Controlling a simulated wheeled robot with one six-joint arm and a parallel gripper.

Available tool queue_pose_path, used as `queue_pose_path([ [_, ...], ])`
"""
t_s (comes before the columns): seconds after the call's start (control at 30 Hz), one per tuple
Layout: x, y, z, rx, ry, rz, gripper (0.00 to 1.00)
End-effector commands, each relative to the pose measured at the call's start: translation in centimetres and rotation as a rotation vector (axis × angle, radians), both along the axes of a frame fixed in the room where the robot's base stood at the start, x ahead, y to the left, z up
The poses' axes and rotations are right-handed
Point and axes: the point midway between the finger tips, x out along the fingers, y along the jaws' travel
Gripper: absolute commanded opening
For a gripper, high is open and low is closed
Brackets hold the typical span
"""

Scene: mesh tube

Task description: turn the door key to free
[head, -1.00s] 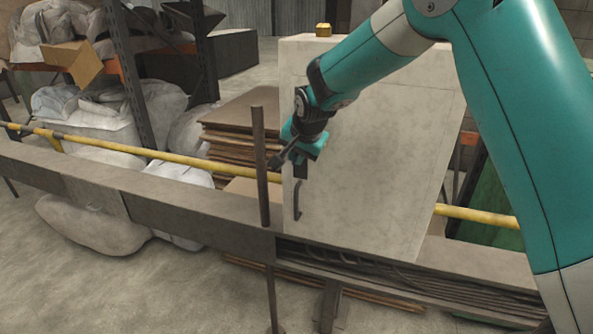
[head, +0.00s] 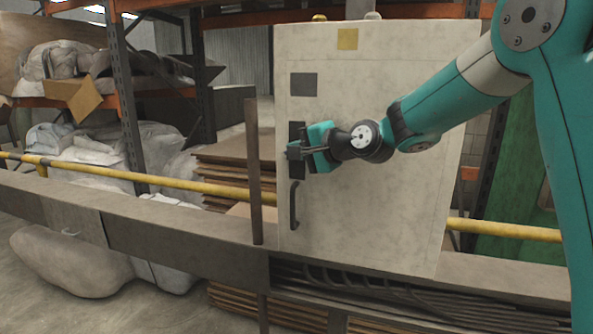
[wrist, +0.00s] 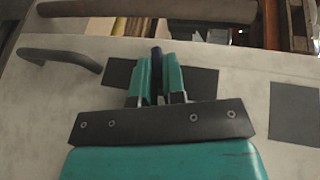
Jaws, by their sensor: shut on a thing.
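The pale cabinet door (head: 385,225) fills the middle of the head view. It looks shut. A dark lock plate (head: 297,131) is near its left edge; it also shows in the wrist view (wrist: 203,78). My gripper (head: 291,151) is at this plate, reaching in from the right.
A curved dark handle (head: 293,205) is on the door below the plate. An upright rusty post (head: 254,175) stands just left of the cabinet.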

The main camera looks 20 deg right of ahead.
Motion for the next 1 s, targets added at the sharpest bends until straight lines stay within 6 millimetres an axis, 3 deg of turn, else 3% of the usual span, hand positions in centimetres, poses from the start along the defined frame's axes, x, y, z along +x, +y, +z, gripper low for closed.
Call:
queue_pose_path([
  [0.03, 0.03, -0.2, -0.88, 0.029, -0.022, -0.004, 0.0],
  [0.4, 0.02, -0.14, -0.68, 0.192, -0.141, -0.003, 0.0],
  [1.0, 0.04, -0.09, -0.37, 0.236, -0.171, -0.002, 0.0],
])
